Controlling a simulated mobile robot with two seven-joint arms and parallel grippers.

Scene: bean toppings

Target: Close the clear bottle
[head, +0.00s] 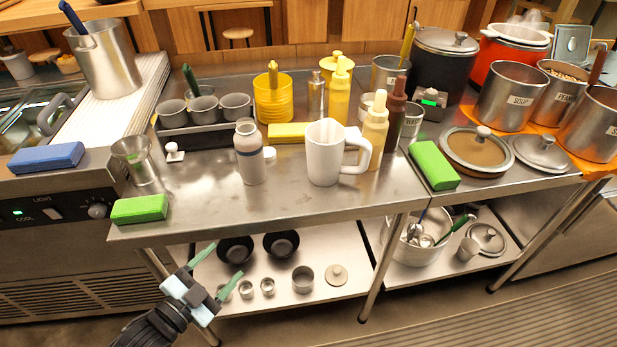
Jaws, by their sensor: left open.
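A pale, see-through grey bottle (251,165) with a white band stands upright on the steel table, its top open with no cap on it. A small white cap (270,153) sits on the table just right of the bottle, partly hidden behind it. My left gripper (228,259) is open and empty, low in front of the table, below and left of the bottle. It is well apart from both bottle and cap. My right gripper is not in view.
A white pitcher (324,155) stands close right of the bottle, with sauce bottles (374,130) behind. A yellow sponge (287,132) lies behind the cap. A glass cup (136,160) and green sponge (139,209) are at left.

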